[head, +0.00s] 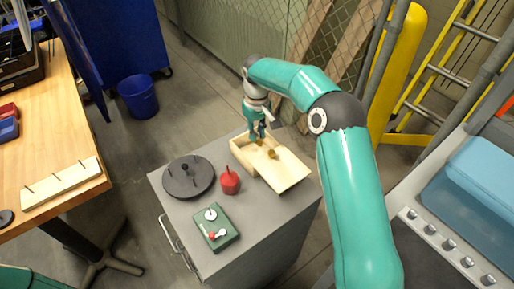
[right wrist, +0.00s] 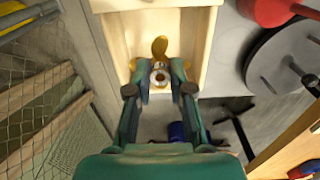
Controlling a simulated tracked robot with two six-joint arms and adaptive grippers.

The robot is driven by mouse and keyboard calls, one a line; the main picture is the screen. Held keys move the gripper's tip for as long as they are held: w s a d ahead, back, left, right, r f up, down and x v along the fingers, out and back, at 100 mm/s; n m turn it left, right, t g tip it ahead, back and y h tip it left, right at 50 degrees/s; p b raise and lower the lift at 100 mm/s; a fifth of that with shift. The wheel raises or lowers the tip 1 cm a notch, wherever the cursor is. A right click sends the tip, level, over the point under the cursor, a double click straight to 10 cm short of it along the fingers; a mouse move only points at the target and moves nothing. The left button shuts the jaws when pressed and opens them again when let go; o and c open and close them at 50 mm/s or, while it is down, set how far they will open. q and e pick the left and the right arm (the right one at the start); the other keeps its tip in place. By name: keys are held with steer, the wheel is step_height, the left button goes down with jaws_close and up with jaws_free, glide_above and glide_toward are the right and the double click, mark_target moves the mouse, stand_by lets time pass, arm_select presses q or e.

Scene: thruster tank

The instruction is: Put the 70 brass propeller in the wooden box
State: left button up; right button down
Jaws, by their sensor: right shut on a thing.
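The wooden box (head: 288,180) is pale and open. It stands on the grey cabinet, and its inside shows in the right wrist view (right wrist: 205,45). My right gripper (head: 258,134) points down at the far left end of the box. In the right wrist view its fingers (right wrist: 160,82) are closed around the hub of a brass propeller (right wrist: 159,47), over the end of the box. Whether the propeller touches the floor of the box cannot be told. Another small brass piece (head: 272,154) shows inside the box in the head view. My left gripper is out of view.
On the grey cabinet (head: 190,235), a dark round disc stand (head: 188,177), a red oil can (head: 230,182) and a green switch box (head: 216,228) stand left of the wooden box. A wooden bench (head: 50,125) with a pegged rack (head: 62,183) is at left.

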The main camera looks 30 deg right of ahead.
steer(key=shift+f, duration=3.4)
steer(key=shift+f, duration=0.1)
steer(key=c, duration=1)
jaws_free()
steer(key=shift+c, duration=0.2)
step_height(320, 180, up, 12)
